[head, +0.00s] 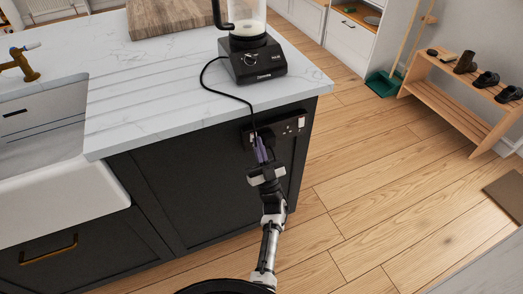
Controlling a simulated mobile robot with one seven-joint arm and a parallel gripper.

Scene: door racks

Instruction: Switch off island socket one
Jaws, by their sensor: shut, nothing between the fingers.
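The island socket (289,127) is a dark double plate on the island's dark end panel, just under the worktop. Its right part shows pale marks; its left part is partly hidden by a dark plug and by my gripper. A black cable (228,95) runs from the blender (254,62) on the worktop down to the socket's left side. My gripper (262,145) is shut and empty, with its fingers pointing up at the lower left of the socket. I cannot tell whether the fingertips touch it. The switch positions are too small to read.
The white worktop (150,108) overhangs just above my gripper. A wooden board (160,20) lies on it, and a white sink (50,190) is at left. A shoe rack (460,95) and a green dustpan (384,84) stand at right. The wooden floor between is clear.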

